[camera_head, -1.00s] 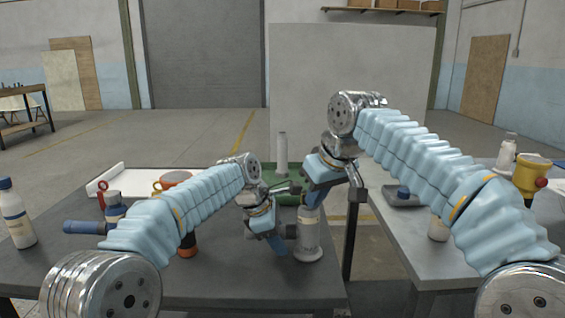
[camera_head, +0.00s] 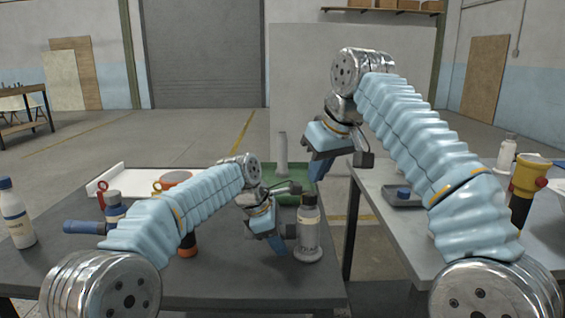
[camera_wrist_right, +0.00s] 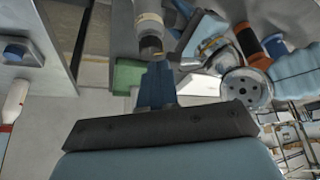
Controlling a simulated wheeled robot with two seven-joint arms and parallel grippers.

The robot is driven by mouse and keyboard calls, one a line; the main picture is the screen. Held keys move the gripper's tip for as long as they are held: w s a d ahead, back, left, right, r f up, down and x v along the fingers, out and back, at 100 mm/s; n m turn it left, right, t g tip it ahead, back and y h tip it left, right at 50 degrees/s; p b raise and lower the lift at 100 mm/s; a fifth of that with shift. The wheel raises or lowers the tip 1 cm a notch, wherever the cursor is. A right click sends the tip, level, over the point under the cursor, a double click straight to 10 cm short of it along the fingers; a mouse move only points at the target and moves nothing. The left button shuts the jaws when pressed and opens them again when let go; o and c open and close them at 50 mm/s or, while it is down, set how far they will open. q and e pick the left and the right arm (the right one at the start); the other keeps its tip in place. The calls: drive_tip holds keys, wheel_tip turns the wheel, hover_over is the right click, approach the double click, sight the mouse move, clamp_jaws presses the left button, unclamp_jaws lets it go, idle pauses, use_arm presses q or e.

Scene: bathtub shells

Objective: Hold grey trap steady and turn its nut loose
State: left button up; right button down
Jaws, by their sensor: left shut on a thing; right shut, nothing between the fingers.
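The grey trap (camera_head: 307,232) stands upright on the dark table, bottle-shaped, with a pale band round its body and a darker nut (camera_head: 309,199) at its top. My left gripper (camera_head: 286,238) is shut on the trap from its left side. My right gripper (camera_head: 318,172) is shut and empty, raised above the trap and clear of it. In the right wrist view my closed blue fingers (camera_wrist_right: 155,85) point toward the trap (camera_wrist_right: 148,16) and its dark nut (camera_wrist_right: 151,44).
A green tray (camera_head: 287,197) and a pale upright cylinder (camera_head: 281,150) lie behind the trap. A white bottle (camera_head: 16,215) stands at the far left.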

sight(309, 197)
drive_tip(key=shift+w+a+f+m+t+h, duration=0.15)
drive_tip(key=shift+f+m+h, duration=0.55)
drive_tip(key=shift+f+m, duration=0.8)
drive_tip(key=shift+w+a+f+m+t+h, duration=0.1)
drive_tip(key=shift+a+f+m+t+h, duration=0.15)
drive_tip(key=shift+f+m+h, duration=0.85)
drive_tip(key=shift+f+m+y, duration=0.35)
drive_tip(key=shift+m+y, duration=0.05)
drive_tip(key=shift+w, duration=0.15)
drive_tip(key=shift+a, duration=0.35)
